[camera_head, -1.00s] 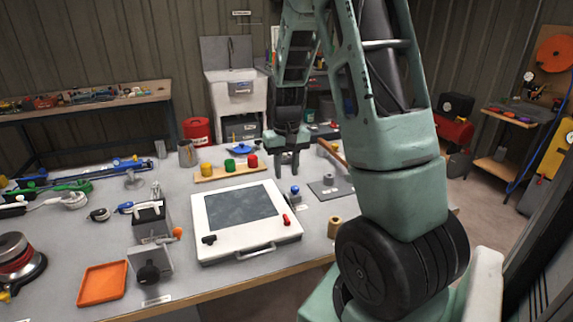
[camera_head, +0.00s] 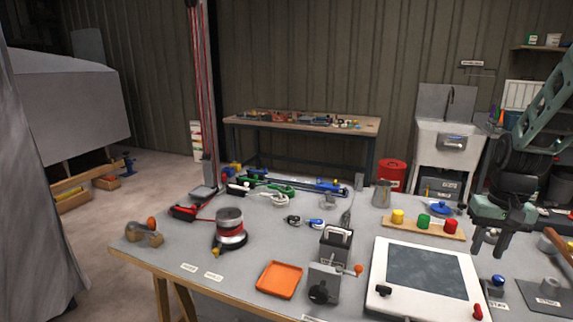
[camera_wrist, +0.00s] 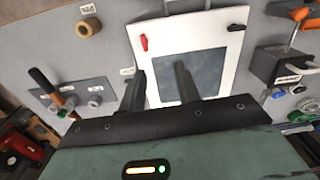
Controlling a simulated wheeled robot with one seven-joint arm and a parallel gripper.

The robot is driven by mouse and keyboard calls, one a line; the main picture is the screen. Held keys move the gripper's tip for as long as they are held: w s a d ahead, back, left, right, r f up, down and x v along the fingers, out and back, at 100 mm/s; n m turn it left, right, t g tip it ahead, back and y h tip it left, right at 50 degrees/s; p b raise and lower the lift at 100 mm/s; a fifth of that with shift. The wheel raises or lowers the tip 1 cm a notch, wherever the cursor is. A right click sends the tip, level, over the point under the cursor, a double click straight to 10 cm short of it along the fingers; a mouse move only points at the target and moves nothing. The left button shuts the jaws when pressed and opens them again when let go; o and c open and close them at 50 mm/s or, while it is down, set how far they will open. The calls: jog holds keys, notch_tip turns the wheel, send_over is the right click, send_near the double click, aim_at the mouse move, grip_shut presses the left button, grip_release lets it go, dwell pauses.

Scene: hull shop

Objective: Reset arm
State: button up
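My gripper (camera_head: 488,248) hangs above the right part of the workbench, fingers pointing down. In the wrist view my gripper (camera_wrist: 159,80) shows two dark fingers apart with nothing between them, so it is open and empty. Below it is a white-framed panel with a dark screen (camera_head: 428,272), which also shows in the wrist view (camera_wrist: 190,72). The fingers appear to be above the panel and not touching anything.
A wooden strip (camera_head: 455,234) with yellow, green and red knobs lies behind the panel. An orange tray (camera_head: 279,280), a clamp-like grey device (camera_head: 323,285) and a red-banded round tool (camera_head: 230,232) stand to the left. A sink (camera_head: 446,145) and back bench (camera_head: 300,124) are behind.

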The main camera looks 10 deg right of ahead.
jog(key=s+a+r+n, duration=0.1)
jog(key=s+a+n, duration=0.15)
jog(key=a, duration=0.95)
jog(key=s+a+r+n, duration=0.15)
jog(key=a+n, duration=0.25)
jog(key=a, duration=0.8)
jog(key=s+a+n, duration=0.7)
jog(key=s+a, duration=0.6)
jog(key=s, duration=0.1)
jog(key=shift+s+r, duration=0.25)
jog(key=shift+s, duration=0.05)
jog(key=shift+d, duration=0.1)
